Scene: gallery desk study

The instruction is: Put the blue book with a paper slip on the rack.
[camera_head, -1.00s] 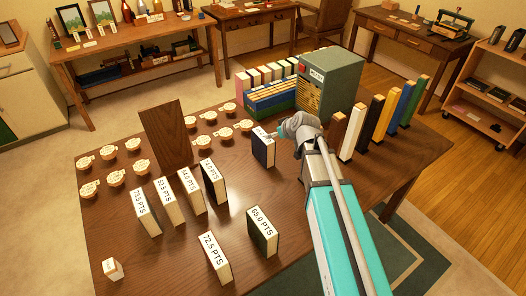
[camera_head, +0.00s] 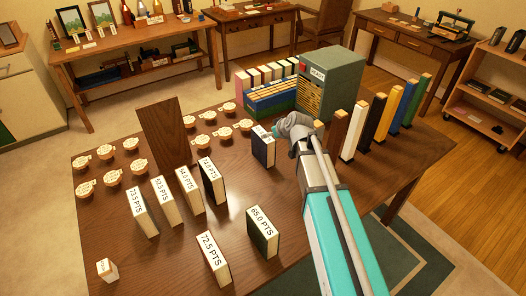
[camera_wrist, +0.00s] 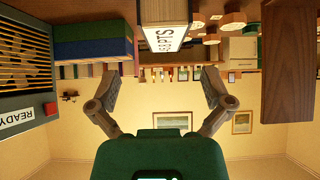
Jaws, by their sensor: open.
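A dark blue book (camera_head: 263,151) stands upright on the brown table, with a pale, partly hidden label on top. I cannot make out a paper slip. My gripper (camera_head: 284,129) is just right of the book's top, partly hiding it. In the upside-down wrist view, my gripper (camera_wrist: 161,82) is open and empty, its fingers wide apart. A labelled book (camera_wrist: 165,22) lies ahead between the finger lines, not gripped. A low blue and green holder (camera_head: 268,103) with a row of pale blocks, perhaps the rack, stands behind; it also shows in the wrist view (camera_wrist: 95,45).
A grey-green machine (camera_head: 338,80) marked READY stands behind my gripper. Several tall coloured posts (camera_head: 378,118) stand at right. A brown board (camera_head: 165,135), several round tokens (camera_head: 112,177) and several books labelled in PTS (camera_head: 215,255) occupy the left and front.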

